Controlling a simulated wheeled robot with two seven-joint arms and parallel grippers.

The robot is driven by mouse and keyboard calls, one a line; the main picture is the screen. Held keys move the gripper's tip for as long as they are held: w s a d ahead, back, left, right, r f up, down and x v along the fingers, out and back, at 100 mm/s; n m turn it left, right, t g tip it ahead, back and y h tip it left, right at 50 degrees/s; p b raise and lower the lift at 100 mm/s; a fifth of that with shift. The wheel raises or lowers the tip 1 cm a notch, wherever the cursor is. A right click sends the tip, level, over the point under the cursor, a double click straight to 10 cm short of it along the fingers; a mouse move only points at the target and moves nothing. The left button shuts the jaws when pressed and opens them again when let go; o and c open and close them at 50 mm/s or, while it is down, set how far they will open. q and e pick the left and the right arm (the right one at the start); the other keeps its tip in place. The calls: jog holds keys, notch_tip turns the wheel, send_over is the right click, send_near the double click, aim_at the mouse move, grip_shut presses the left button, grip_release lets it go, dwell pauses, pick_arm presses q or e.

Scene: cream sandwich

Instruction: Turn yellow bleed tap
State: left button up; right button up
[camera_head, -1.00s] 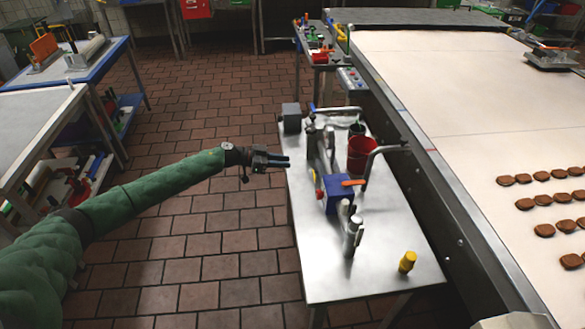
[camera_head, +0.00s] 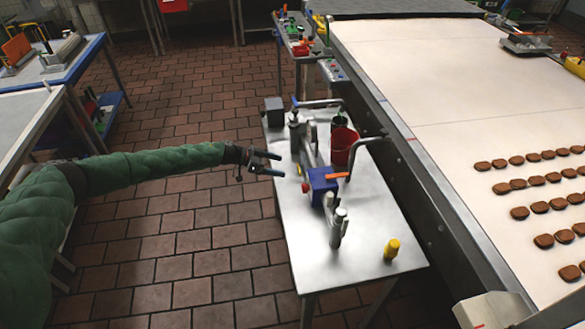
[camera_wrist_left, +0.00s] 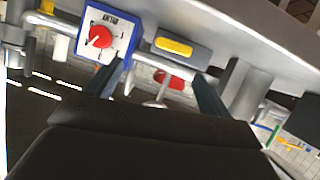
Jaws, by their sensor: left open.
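A yellow bar-shaped handle (camera_wrist_left: 174,47), which looks like the bleed tap, shows in the left wrist view on a grey block beside a white dial with a red knob (camera_wrist_left: 101,36). The dial sits on the blue box (camera_head: 322,182) of the pipe assembly on the steel table. I cannot pick this yellow handle out in the head view. My left gripper (camera_head: 280,165) is open and empty, at the table's left edge, just left of the blue box. In the left wrist view its fingers (camera_wrist_left: 158,72) stand apart, with the yellow handle beyond them, not touched. My right gripper is not in view.
The steel table (camera_head: 310,260) also holds a red bucket (camera_head: 343,148), a dark motor-like block (camera_head: 273,111) and a small yellow cylinder (camera_head: 391,249). A conveyor (camera_head: 400,90) with rows of brown biscuits runs along the right. The tiled floor left of the table is clear.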

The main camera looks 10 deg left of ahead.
aim_at(292, 175)
pick_arm(q)
jog(key=shift+a+f, duration=0.4)
jog(key=shift+f, duration=0.4)
jog(key=shift+w+a+t, duration=0.15)
jog(key=shift+w+t, duration=0.15)
jog(key=shift+t, duration=0.1)
jog(key=shift+w+r, duration=0.15)
jog(key=shift+w, duration=0.05)
jog(key=shift+w+d+p, duration=0.15)
jog(key=shift+d+p, duration=0.2)
jog(key=shift+d, duration=0.2)
jog(key=shift+f+p+x, duration=0.2)
jog(key=shift+p+x, duration=1.05)
jog(key=shift+x, duration=2.1)
jog(key=shift+a, duration=0.15)
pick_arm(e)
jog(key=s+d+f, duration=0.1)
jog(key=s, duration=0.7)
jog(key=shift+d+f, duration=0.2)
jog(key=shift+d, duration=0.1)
